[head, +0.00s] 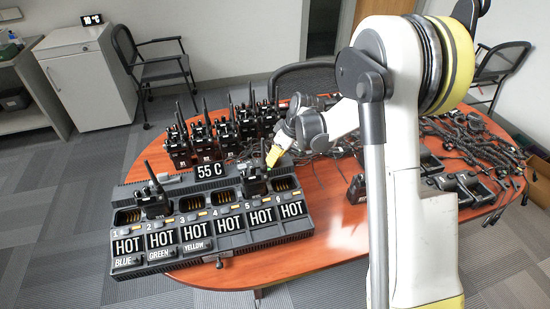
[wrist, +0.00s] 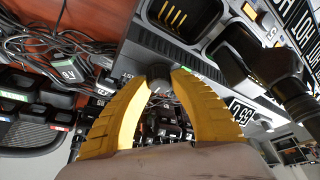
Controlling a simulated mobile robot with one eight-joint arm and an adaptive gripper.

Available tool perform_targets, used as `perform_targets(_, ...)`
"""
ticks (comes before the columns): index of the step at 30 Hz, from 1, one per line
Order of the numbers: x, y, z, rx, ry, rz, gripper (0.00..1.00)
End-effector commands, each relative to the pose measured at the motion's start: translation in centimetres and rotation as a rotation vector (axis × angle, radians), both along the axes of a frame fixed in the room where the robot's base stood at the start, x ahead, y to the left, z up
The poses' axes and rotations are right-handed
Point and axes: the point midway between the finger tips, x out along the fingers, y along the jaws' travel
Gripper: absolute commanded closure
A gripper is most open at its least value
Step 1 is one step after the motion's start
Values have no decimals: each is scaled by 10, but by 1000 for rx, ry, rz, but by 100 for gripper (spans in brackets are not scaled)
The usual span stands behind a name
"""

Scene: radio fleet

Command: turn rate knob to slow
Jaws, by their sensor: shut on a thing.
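The rate knob (wrist: 158,72) is a small dark round knob on the edge of the grey charger, with a pale mark on its face, in the wrist view. My gripper (wrist: 160,78) has its two yellow fingers closed around the knob, one on each side. Small markings lie on the panel beside the fingers, too small to read surely. In the head view my gripper (head: 272,156) is at the back right of the charger (head: 222,256), by the radio standing there. The knob is hidden in the head view.
A black radio (head: 254,183) stands in the charger close to my gripper, and another radio (head: 155,204) stands at the left. The charger shows "55 C" and a row of "HOT" labels. Several radios stand behind; cables and devices crowd the table (head: 334,250) at right.

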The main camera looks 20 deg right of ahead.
Motion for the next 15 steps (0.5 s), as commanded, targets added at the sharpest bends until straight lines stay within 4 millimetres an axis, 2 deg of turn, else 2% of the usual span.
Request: perform_targets(15, 0, 0, -1, 0, 2, 486, 100)
